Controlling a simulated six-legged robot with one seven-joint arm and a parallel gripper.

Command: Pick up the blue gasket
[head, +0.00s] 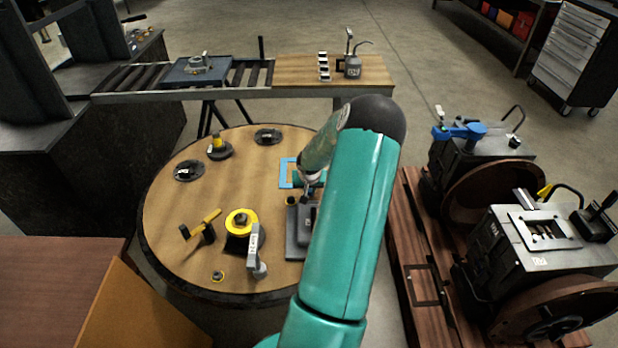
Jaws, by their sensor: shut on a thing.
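The blue gasket (284,174) is a flat square frame near the right side of the round wooden table. My arm crosses in front and hides much of its right side. My gripper (308,194) is at the gasket's near right edge, shut on it. The fingertips are small and partly hidden by my arm. I cannot tell whether the gasket touches the table or is slightly above it.
The round table (165,225) also holds a dark grey block (297,240) close to my gripper, a yellow ring part (241,222), a yellow-handled hammer (203,227) and several dark discs. A roller conveyor (140,87) stands behind. Engine units (530,235) stand at right.

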